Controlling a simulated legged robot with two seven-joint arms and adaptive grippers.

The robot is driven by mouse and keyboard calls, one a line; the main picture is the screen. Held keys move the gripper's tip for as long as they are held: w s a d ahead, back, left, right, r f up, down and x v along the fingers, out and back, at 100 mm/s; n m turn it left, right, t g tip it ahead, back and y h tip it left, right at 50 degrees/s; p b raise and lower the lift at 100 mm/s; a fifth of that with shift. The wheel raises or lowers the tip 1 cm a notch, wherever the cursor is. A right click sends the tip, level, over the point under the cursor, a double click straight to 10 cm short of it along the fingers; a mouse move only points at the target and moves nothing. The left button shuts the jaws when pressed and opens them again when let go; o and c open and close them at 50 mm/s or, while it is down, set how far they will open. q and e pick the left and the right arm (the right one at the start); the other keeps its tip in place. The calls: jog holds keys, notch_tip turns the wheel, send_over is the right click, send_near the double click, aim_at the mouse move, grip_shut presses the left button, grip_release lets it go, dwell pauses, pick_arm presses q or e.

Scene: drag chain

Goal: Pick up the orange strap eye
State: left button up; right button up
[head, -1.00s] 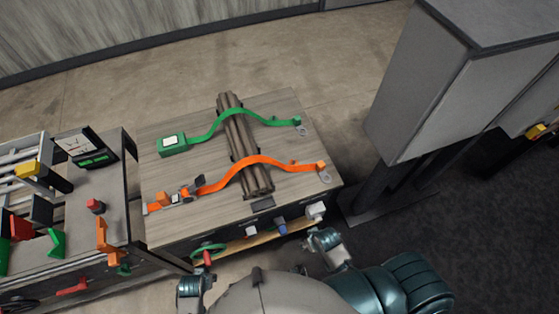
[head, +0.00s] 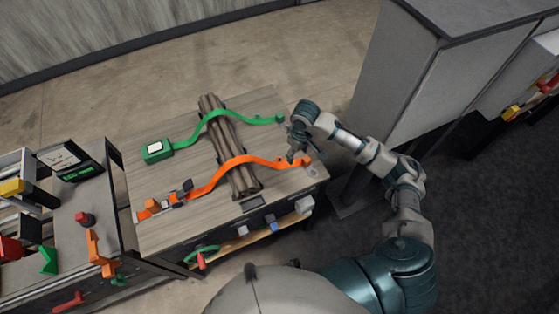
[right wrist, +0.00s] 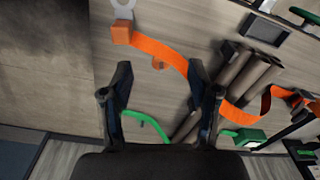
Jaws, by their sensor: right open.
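The orange strap (head: 222,176) runs over a bundle of dark bars on the wooden table. At its right end are an orange end block (head: 306,161) and a pale grey eye (head: 312,172). The right wrist view shows the eye (right wrist: 123,9) at the top edge, cut off, beyond the orange block (right wrist: 122,33). My right gripper (head: 293,152) is above the table's right side, close to the strap's end. In the right wrist view its open fingers (right wrist: 160,72) are empty. The eye lies beyond the left fingertip, apart from it. My left gripper is out of view.
A green strap (head: 236,113) with a green buckle (head: 157,150) runs behind the orange one. A tall grey cabinet (head: 395,85) stands right of the table. A cart with controls (head: 70,215) is at left.

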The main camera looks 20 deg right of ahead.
notch_tip(320, 180, up, 5)
jog(key=m, duration=0.1)
send_over(307, 159)
jog(key=shift+m, duration=0.3)
jog(key=f, duration=0.7)
jog(key=f+b, duration=0.1)
jog(key=f, duration=0.3)
jog(key=shift+s+a, duration=0.25)
jog(key=shift+a, duration=0.15)
jog(key=f, duration=0.5)
jog(key=shift+w+d, duration=0.25)
jog(key=shift+d, duration=0.15)
jog(key=shift+f, duration=0.55)
jog(key=c, duration=1.1)
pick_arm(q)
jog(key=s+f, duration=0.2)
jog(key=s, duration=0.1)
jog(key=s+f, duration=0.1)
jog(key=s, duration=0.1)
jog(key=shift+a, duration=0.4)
pick_arm(e)
grip_shut()
